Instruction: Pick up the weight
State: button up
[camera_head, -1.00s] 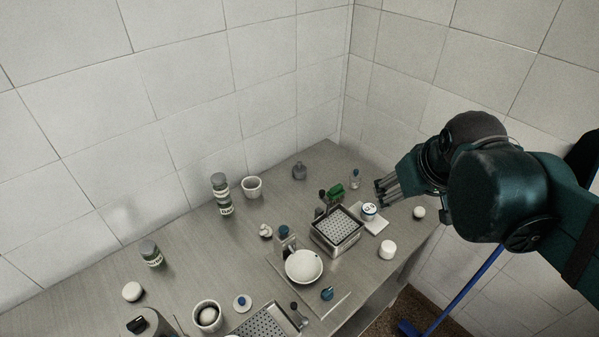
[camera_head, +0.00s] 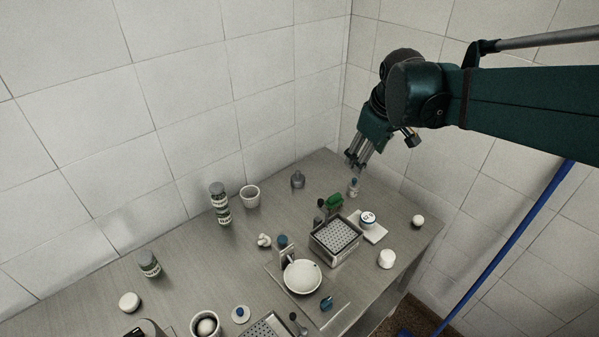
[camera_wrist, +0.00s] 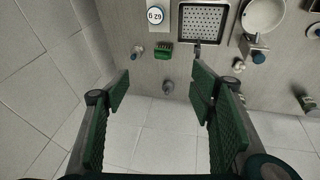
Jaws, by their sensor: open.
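In the wrist view my gripper's green-padded fingers (camera_wrist: 160,88) are spread wide.
A white cup (camera_head: 250,196) and stacked jars (camera_head: 220,203) stand left. Tiled walls (camera_head: 180,100) close off the back.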

jog(key=w+a+f+n+g, duration=0.1)
jog(key=w+a+f+n, duration=0.25)
jog(key=w, duration=0.55)
jog(key=n+g, duration=0.3)
jog(key=n, duration=0.6)
send_over(298, 178)
jog(key=shift+m+h, duration=0.25)
jog(key=shift+h, duration=0.05)
jog(key=f, duration=2.4)
jog(key=shift+w+d, duration=0.2)
jog(key=shift+w, duration=0.2)
jog(key=shift+w+a+f, duration=0.15)
jog(key=shift+a+f, duration=0.1)
jog(key=shift+f, duration=0.25)
jog(key=shift+f, duration=0.1)
jog(key=shift+f, duration=1.2)
jog(key=shift+f, duration=0.1)
jog(key=shift+f, duration=2.5)
